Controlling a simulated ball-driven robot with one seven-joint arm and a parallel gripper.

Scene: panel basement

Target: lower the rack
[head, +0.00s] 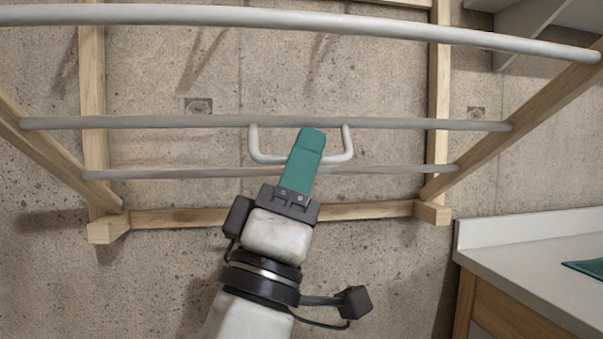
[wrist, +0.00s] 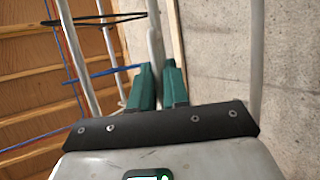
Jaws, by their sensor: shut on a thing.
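The rack (head: 180,122) is a wooden frame with pale metal rods, in front of the concrete wall in the head view. Its U-shaped pale handle (head: 266,157) hangs below the middle rod. My gripper (head: 312,135) reaches up from below with its teal fingers over the middle of the handle, hiding that part. In the wrist view my gripper (wrist: 158,70) has a pale bar (wrist: 154,38) between its two fingers, and it is shut on the handle. The exact contact is partly hidden by the fingers.
A white counter (head: 530,250) with a wooden front stands at the lower right, with a teal item (head: 588,267) on it. The concrete wall (head: 100,280) is close behind the rack. The wrist view shows wooden beams (wrist: 25,70) and red and blue lines at the left.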

